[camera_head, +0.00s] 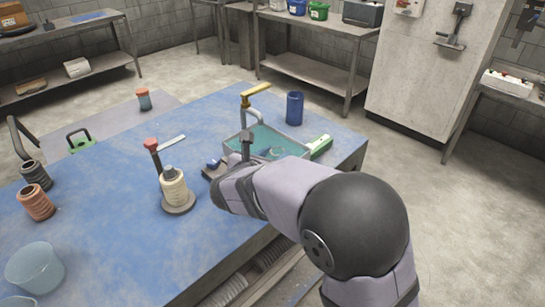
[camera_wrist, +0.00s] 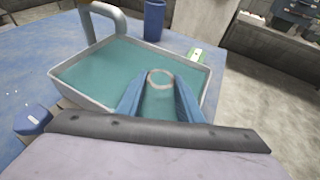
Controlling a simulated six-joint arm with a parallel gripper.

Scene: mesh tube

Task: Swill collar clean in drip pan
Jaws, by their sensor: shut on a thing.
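The drip pan (camera_wrist: 88,48) is a pale grey rectangular tray holding teal liquid. It stands at the far right of the blue table in the head view (camera_head: 229,135). My gripper (camera_wrist: 160,84) reaches over the pan with its blue fingers shut on the collar (camera_wrist: 160,73), a pale ring. The collar is over the right part of the pan, at or close to the liquid surface; I cannot tell how deep it sits. In the head view my arm hides much of the pan's near side.
A tap with a yellow handle (camera_head: 256,93) stands behind the pan, and a blue cup (camera_head: 294,108) beyond it. A green-and-white brush (camera_head: 320,147) lies to the right. A spool on a stand (camera_head: 174,188) is left of my arm. A clear bowl (camera_head: 35,268) sits front left.

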